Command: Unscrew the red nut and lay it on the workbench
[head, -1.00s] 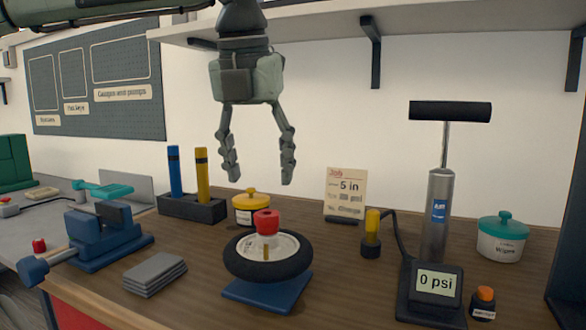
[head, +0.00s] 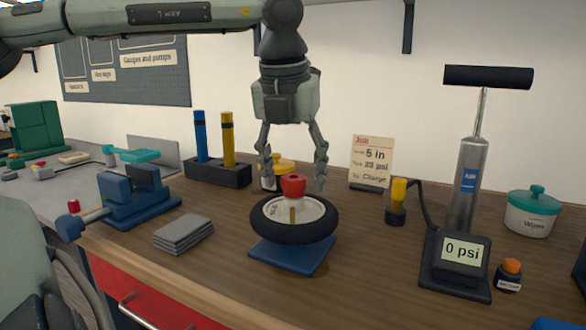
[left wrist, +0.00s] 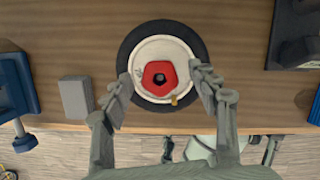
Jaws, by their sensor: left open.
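The red nut (head: 292,185) sits on top of the hub at the centre of a small wheel (head: 268,233) with a black tyre and pale rim. The wheel lies flat on a blue stand (head: 292,258) on the wooden workbench (head: 370,275). My left gripper (head: 293,180) points down above the wheel, open and empty, its fingers on either side of the nut in the picture. In the left wrist view the nut (left wrist: 160,77) shows its dark centre hole between the open fingertips (left wrist: 163,84), apart from both. My right gripper is not in view.
A yellow-lidded jar (head: 268,180) stands close behind the wheel. A pump (head: 467,180) with a 0 psi gauge (head: 460,250) stands right. A blue vise (head: 130,200) and grey pads (head: 184,234) are left. Bare bench lies right of the wheel.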

